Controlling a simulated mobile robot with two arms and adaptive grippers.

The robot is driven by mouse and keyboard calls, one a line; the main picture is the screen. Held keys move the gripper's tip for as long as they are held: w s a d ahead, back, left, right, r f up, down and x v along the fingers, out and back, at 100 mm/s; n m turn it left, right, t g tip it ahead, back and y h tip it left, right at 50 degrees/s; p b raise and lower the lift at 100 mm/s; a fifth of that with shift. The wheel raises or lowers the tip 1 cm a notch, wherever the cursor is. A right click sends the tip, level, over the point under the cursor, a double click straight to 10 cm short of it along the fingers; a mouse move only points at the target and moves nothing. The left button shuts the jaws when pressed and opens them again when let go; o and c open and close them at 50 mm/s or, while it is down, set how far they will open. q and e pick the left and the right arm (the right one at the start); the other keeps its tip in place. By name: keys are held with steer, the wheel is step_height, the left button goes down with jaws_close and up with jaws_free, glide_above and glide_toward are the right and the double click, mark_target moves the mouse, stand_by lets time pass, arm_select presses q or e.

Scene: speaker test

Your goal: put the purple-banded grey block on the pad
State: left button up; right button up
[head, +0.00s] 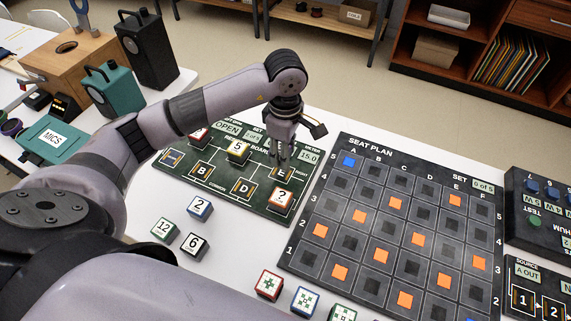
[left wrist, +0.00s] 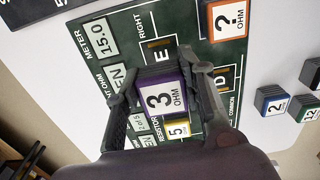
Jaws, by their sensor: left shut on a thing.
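My left gripper (head: 281,153) is over the right part of the dark green resistor board (head: 222,193). In the left wrist view it is shut on a purple-banded block (left wrist: 160,98) marked "3 OHM". The gripper hides this block in the head view. The board has lettered spots; the one marked E (left wrist: 158,50) lies beside the held block in the left wrist view. Which spot is the pad I cannot tell, nor whether the block touches the board. My right gripper is not in view.
On the board stand a yellow-banded "5" block (head: 238,150) and an orange "?" block (head: 281,199). Loose blocks "2" (head: 200,207), "12" (head: 164,230) and "6" (head: 193,245) lie in front. The seat plan board (head: 341,151) is at right. Bare white table lies between them.

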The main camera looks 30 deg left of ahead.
mark_target(285, 174)
arm_select(q)
steer(key=shift+f, duration=3.05)
steer(key=o, duration=1.3)
steer(key=shift+r, duration=0.1)
step_height(285, 174, up, 12)
steer(key=shift+r+b, duration=0.1)
steer(key=shift+b, duration=0.35)
